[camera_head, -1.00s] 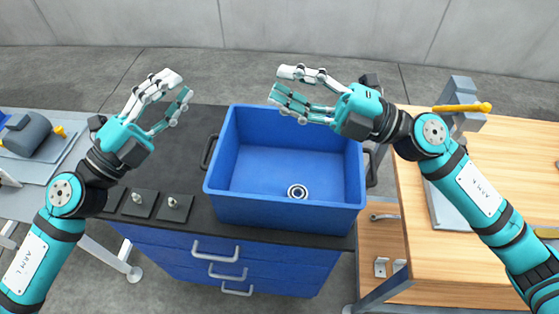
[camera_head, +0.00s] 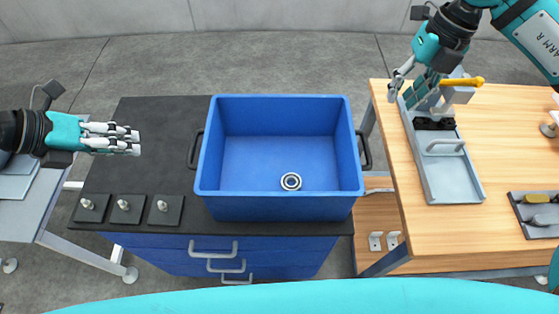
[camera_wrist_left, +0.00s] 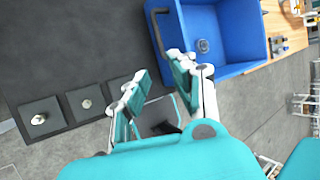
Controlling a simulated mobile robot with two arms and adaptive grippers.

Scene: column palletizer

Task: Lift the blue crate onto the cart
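The blue crate (camera_head: 280,205), open-topped with a black handle at each side, stands on the black top (camera_head: 150,130) of a blue drawer unit. A metal ring (camera_head: 291,181) lies inside it. The crate also shows at the upper right of the left wrist view (camera_wrist_left: 225,45). My left gripper (camera_head: 137,140) is left of the crate, apart from it; the left wrist view shows it open and empty (camera_wrist_left: 158,65). My right gripper (camera_head: 404,97) is at the upper right, apart from the crate by the grey tray, its fingers spread. Which piece is the cart is unclear.
A wooden bench (camera_head: 500,150) stands at the right, bearing a grey tray (camera_head: 450,180) and a yellow-handled tool (camera_head: 463,82). Several dark square pads (camera_head: 128,209) with knobs line the black top's front left. A grey platform (camera_head: 20,220) is at the far left.

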